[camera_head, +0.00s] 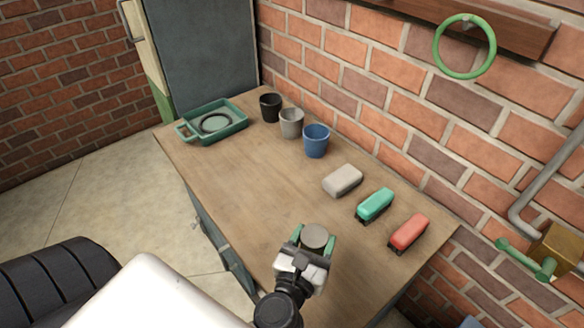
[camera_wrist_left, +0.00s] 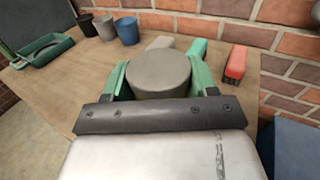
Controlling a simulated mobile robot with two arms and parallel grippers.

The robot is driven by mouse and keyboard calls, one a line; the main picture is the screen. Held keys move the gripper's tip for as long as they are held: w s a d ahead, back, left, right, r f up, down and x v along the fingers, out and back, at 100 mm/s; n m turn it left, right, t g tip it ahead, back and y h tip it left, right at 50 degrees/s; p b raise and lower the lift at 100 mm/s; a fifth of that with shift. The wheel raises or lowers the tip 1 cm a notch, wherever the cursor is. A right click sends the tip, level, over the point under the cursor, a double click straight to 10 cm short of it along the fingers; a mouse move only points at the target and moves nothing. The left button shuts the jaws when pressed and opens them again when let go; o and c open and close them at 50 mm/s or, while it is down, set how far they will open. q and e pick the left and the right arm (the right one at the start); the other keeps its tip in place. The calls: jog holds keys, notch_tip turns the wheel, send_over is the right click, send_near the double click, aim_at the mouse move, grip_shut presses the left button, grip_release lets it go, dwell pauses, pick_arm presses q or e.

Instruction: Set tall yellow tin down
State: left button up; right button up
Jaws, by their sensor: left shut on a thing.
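My left gripper (camera_head: 312,244), with green fingers, is shut on a round tin (camera_head: 315,234) over the near part of the wooden table. In the left wrist view the tin (camera_wrist_left: 159,72) sits upright between the two fingers of the gripper (camera_wrist_left: 158,85). My right gripper is not in view.
The table's middle is clear.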

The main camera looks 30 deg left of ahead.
pick_arm(q)
jog(key=shift+w+a+f, duration=0.15)
jog(key=shift+w+a, duration=0.15)
jog(key=w+a+f+b, duration=0.1)
jog(key=w+a+f, duration=0.1)
jog(key=f, duration=0.1)
jog(key=w+a+f+b, duration=0.1)
jog(key=w+a+f, duration=0.1)
jog(key=w+f, duration=0.1)
jog(key=w+a+f+b, duration=0.1)
jog(key=w+f, duration=0.1)
jog(key=f, duration=0.1)
jog(key=shift+w+a+f, duration=0.15)
jog(key=shift+w+a, duration=0.25)
jog(key=shift+w+f+b, duration=0.1)
jog(key=shift+f+b, duration=0.25)
jog(key=shift+f, duration=0.1)
jog(key=shift+r, duration=0.1)
